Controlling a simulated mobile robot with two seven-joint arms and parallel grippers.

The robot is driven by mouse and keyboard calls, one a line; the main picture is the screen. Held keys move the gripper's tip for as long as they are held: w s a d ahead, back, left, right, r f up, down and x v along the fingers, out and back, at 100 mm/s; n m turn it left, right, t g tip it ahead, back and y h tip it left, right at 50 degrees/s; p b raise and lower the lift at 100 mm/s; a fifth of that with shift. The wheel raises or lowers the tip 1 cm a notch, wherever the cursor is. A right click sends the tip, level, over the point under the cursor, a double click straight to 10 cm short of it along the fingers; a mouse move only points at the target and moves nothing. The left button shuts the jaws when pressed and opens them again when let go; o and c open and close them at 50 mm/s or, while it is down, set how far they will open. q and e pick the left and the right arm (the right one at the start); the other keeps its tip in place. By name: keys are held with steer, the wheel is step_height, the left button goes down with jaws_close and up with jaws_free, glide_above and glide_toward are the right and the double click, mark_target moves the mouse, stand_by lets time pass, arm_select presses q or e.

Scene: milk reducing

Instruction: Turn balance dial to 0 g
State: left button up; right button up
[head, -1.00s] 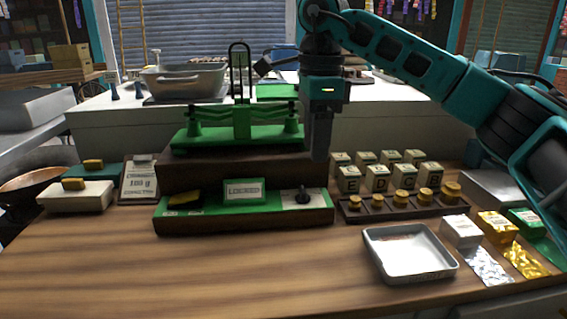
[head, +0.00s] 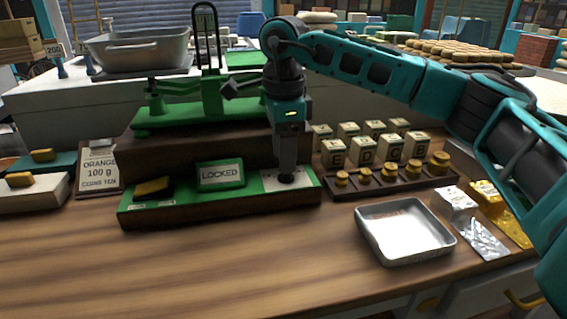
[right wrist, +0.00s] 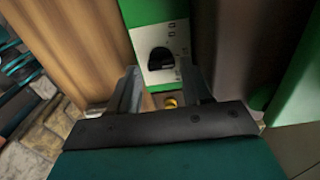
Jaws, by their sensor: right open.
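The balance dial is a dark knob (right wrist: 161,60) on a white plate at the right end of the green panel (head: 140,214). In the head view my right gripper (head: 287,178) points down over the dial and mostly hides it. In the right wrist view its two fingers are apart, and the dial shows beyond the fingertips with nothing between them. The marks on the plate are too small to read. A sign on the panel (head: 220,174) reads LOCKED. The green balance (head: 212,100) stands behind on a dark wooden block. My left gripper is out of view.
A rack of brass weights (head: 388,177) and several lettered blocks (head: 333,153) stand right of the panel. A metal tray (head: 403,231) lies at front right. The front left tabletop is clear.

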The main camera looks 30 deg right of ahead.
steer(key=shift+f, duration=1.25)
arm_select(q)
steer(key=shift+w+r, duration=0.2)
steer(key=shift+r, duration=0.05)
arm_select(e)
steer(key=shift+c, duration=0.5)
steer(key=c, duration=0.7)
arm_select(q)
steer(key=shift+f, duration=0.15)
arm_select(e)
steer(key=shift+o, duration=0.2)
